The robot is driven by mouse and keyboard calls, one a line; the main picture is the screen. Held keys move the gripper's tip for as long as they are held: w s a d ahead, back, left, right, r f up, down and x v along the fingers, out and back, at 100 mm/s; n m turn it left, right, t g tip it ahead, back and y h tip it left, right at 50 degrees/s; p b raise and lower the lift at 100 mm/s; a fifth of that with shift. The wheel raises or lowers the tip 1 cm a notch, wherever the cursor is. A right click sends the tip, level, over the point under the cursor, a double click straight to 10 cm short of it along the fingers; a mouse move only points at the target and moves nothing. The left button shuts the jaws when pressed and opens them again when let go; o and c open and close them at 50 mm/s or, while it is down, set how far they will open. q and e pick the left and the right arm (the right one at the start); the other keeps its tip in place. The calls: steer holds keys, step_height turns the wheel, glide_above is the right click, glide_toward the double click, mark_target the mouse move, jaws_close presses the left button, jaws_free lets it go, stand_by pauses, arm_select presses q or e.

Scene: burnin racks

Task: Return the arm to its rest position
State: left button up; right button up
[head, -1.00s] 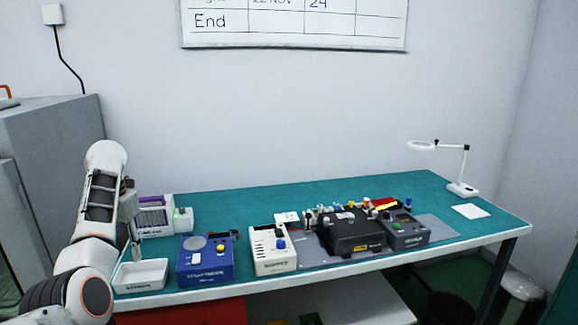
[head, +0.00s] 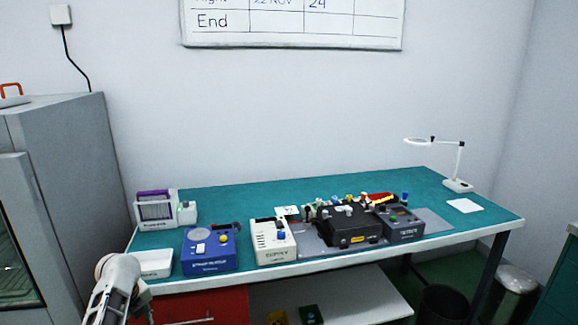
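My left arm (head: 117,282) shows low at the left, in front of the bench's left front corner. A small part that looks like my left gripper (head: 141,300) shows beside it, below the white tray (head: 153,264). Its fingers cannot be made out, so its opening and anything in it are unclear. My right gripper and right arm are not in view.
On the teal bench (head: 300,195) stand a purple-and-white device (head: 164,210), a blue box (head: 208,251), a white supply box (head: 271,243), a black unit (head: 349,226), a grey box (head: 402,224) and a magnifier lamp (head: 457,184). A grey cabinet (head: 70,170) stands left.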

arm_select(q)
steer(key=s+d+f+n+t, duration=0.2)
steer(key=s+d+f+n, duration=0.1)
steer(key=s+f+n, duration=0.3)
steer(key=s+d+f+n+t, duration=0.2)
steer(key=s+d+f+n, duration=0.25)
steer(key=s+f, duration=0.4)
steer(key=s+d+r+n+t+h, duration=0.1)
steer(key=s+d+n+t, duration=0.1)
steer(key=s+d+n, duration=0.3)
steer(key=s+d+r+n+t+h, duration=0.1)
steer(key=s+d+n+t+h, duration=0.1)
steer(key=s+d+n, duration=0.3)
steer(key=s+d, duration=0.3)
steer(key=s, duration=0.3)
steer(key=shift+r+h, duration=0.3)
steer(key=shift+s+d, duration=0.1)
